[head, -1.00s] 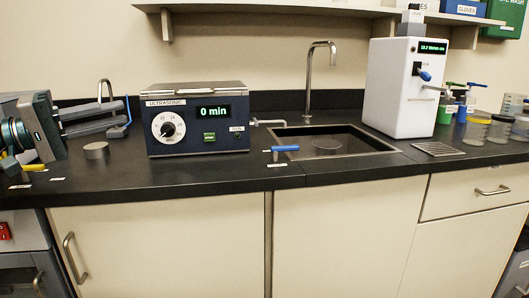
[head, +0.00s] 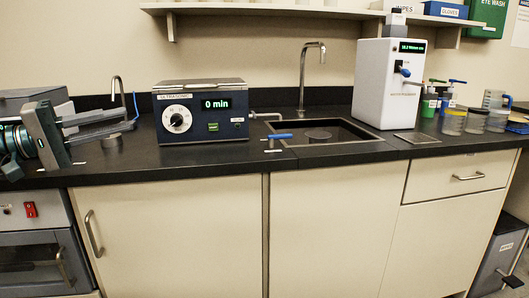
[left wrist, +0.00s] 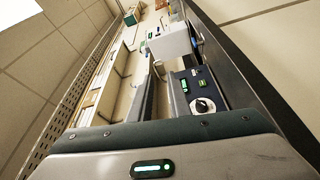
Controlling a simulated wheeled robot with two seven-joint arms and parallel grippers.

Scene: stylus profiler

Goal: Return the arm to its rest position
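My left gripper (head: 131,119) reaches in from the left in the head view, with its two long grey fingers pointing right and level. The fingers stand apart with a narrow gap and nothing shows between them. They appear in front of a small grey round piece (head: 111,142) on the counter, to the left of the ultrasonic bath (head: 203,112); I cannot tell their exact height or distance from it. In the left wrist view the fingers (left wrist: 161,70) also show apart, with the bath's panel beyond them to the right. My right gripper is not in view.
The black counter (head: 235,160) runs across, with a sink (head: 330,150), tap (head: 303,75) and blue-handled valve (head: 279,137). A white instrument (head: 380,85) stands right of the sink, then several bottles and jars. A shelf (head: 250,10) hangs above.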

